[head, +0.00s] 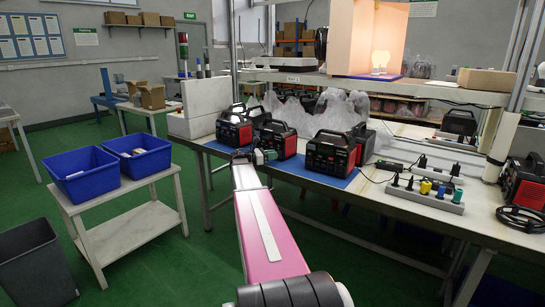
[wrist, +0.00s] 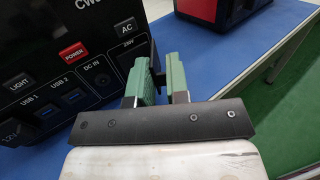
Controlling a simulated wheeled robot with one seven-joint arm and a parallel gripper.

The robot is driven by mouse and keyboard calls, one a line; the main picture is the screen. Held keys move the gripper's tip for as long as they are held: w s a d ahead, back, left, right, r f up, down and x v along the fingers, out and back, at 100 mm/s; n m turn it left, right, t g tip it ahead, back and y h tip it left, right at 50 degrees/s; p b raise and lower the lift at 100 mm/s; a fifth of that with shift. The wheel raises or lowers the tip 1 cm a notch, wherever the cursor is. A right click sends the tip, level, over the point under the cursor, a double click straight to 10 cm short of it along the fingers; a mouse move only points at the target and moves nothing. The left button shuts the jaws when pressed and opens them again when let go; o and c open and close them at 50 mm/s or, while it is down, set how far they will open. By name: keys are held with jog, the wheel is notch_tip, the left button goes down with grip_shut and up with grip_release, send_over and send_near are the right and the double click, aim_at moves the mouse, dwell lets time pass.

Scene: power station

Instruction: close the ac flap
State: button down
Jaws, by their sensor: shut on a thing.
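A black power station (wrist: 70,70) fills the left of the wrist view. Its front panel carries a red POWER button, LIGHT, USB and DC IN ports, and an AC label near the right edge. My gripper (wrist: 160,76) is at that right edge, its two green fingers shut on a thin dark piece between them, which looks like the ac flap (wrist: 156,82). The fingers hide most of the flap, and its angle is unclear. In the head view my gripper (head: 258,157) is beside the middle red-and-black power station (head: 283,140) on the workbench.
A second power station (wrist: 215,8) stands on the blue mat (wrist: 215,60) at the top right of the wrist view. The head view shows another station (head: 331,153) to the right and one (head: 233,130) behind left. Plastic bags (head: 335,105) lie behind. Blue bins (head: 82,175) stand left.

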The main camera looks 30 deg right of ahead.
jog(key=m+g, duration=0.1)
jog(key=w+m+g+y, duration=0.1)
jog(key=g, duration=0.1)
jog(key=m+g+y, duration=0.1)
jog(key=g, duration=0.1)
jog(key=shift+w+d+m, duration=0.2)
jog(key=shift+w+m, duration=0.1)
jog(key=shift+w, duration=0.1)
jog(key=shift+w+d+m+g+y, duration=0.1)
jog(key=shift+w+m+g+y, duration=0.05)
jog(key=shift+m+g+y, duration=0.5)
jog(key=shift+w+d+m+g+y, duration=0.1)
jog(key=shift+m+g+y, duration=0.3)
jog(key=shift+g, duration=0.45)
jog(key=shift+a, duration=0.1)
jog(key=c, duration=1.2)
grip_release()
jog(key=shift+o, duration=0.2)
